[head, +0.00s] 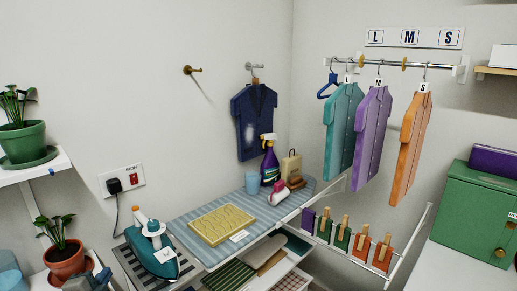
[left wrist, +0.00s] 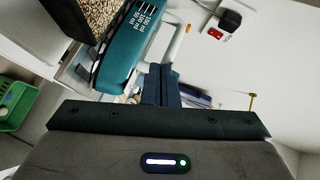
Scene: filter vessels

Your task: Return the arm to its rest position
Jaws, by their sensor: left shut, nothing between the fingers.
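My left gripper (head: 85,284) shows at the bottom left edge of the head view, in front of the small potted plant (head: 65,260) and left of the teal iron (head: 152,255). In the left wrist view its dark blue fingers (left wrist: 160,84) are together with nothing between them. A teal body with ml markings (left wrist: 127,45) lies beyond and left of the fingers in that view; the gap between them is hard to judge. My right gripper is in neither view.
The striped ironing board (head: 190,226) holds a yellow folded cloth (head: 222,224) and a purple spray bottle (head: 269,165). A wall outlet (head: 122,180) with a plug is above the iron. Shirts hang from a rail (head: 395,64). A green box (head: 478,213) stands right.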

